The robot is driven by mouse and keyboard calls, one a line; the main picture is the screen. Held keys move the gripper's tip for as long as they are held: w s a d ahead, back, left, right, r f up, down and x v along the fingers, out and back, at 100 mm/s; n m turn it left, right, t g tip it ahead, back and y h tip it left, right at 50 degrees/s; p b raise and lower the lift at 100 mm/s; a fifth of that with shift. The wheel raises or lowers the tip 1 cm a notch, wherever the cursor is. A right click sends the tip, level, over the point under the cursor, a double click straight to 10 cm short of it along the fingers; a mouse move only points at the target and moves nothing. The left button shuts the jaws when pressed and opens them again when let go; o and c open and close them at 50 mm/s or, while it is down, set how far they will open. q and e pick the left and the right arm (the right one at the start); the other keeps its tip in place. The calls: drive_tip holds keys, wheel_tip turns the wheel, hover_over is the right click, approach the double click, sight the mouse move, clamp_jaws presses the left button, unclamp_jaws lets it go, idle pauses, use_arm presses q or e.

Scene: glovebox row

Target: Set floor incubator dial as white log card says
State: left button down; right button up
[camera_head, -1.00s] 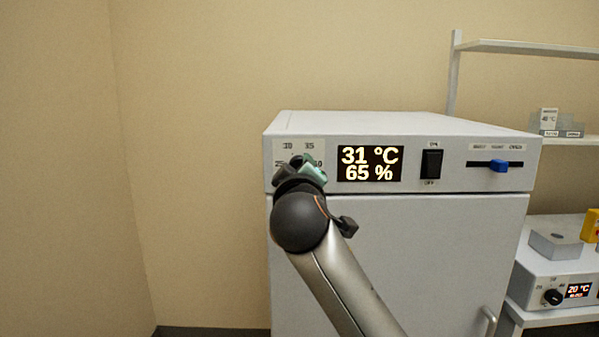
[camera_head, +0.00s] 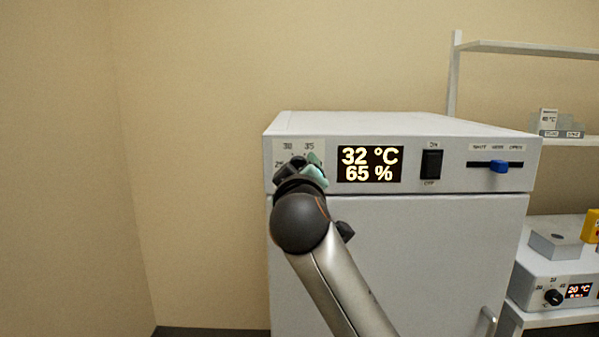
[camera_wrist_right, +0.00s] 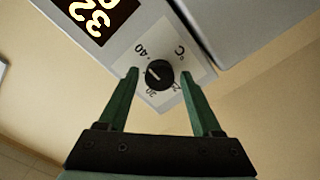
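The floor incubator (camera_head: 400,240) stands ahead, with a lit display (camera_head: 370,164) reading 32 °C and 65 %. Its dial (camera_wrist_right: 159,74) is a black round knob with a white pointer line, on a white scale plate (camera_head: 282,146). In the right wrist view, the pointer aims toward the lower-numbered side of the "40" mark. My right gripper (camera_wrist_right: 159,73) has its two green fingers on either side of the dial, with a visible gap at each side. In the head view the right gripper (camera_head: 303,170) hides the dial. My left gripper and the white log card are not in view.
Right of the display are a black rocker switch (camera_head: 432,164) and a blue slider (camera_head: 499,166). A smaller device (camera_head: 560,275) with its own dial and a 20 °C display stands on a shelf at right. Wall and free space lie to the left.

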drive_tip(key=shift+o, duration=0.6)
drive_tip(key=s+b, duration=0.2)
drive_tip(key=s, duration=1)
drive_tip(key=shift+s, duration=0.25)
drive_tip(key=shift+s, duration=0.1)
